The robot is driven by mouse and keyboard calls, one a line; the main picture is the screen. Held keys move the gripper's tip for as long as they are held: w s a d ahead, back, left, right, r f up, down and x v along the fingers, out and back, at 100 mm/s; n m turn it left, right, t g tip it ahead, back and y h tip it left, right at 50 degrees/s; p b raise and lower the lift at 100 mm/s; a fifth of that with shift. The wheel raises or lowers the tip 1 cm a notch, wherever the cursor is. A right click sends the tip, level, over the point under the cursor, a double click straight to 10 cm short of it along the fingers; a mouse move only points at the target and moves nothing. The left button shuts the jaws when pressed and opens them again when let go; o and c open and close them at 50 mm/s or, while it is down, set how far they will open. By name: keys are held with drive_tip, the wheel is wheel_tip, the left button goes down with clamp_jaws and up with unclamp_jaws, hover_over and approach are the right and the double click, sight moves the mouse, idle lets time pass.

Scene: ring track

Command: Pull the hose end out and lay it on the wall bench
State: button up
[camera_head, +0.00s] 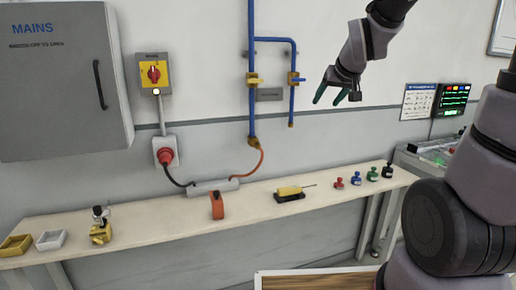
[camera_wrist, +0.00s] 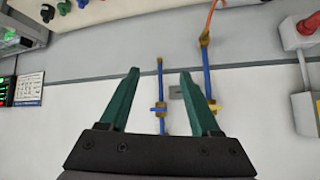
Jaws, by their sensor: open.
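An orange hose (camera_head: 261,160) runs from a brass fitting (camera_head: 254,142) at the foot of the left blue pipe down to a grey block on the wall bench (camera_head: 150,217). Its upper end sits in the fitting. The wrist view is upside down; the hose (camera_wrist: 212,16) and fitting (camera_wrist: 204,38) show at its top, right of the fingers. My gripper (camera_head: 328,98) has green fingers and is open and empty. It hangs in front of the wall, right of both pipes and above the bench, apart from the hose. The fingers also show in the wrist view (camera_wrist: 160,74).
On the bench are the grey block (camera_head: 213,187), an orange device (camera_head: 217,205), a yellow tool (camera_head: 289,193), several coloured knobs (camera_head: 356,178) and trays (camera_head: 50,240). Bare bench shows between the trays and orange device.

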drive_tip(key=w+a+f+n+t+y, duration=0.35)
drive_tip(key=w+a+f, duration=0.55)
drive_tip(key=w+f, duration=0.4)
drive_tip(key=t, duration=0.4)
approach(260, 149)
drive_tip(key=shift+w+a+f+y, duration=0.15)
drive_tip(key=shift+w+y, duration=0.1)
drive_tip(key=shift+w, duration=0.55)
drive_tip(key=shift+w+a+r+y, duration=0.1)
drive_tip(key=shift+w+y, duration=0.1)
drive_tip(key=shift+w, duration=0.6)
drive_tip(key=shift+w, duration=0.1)
drive_tip(key=shift+x, duration=4.45)
clamp_jaws()
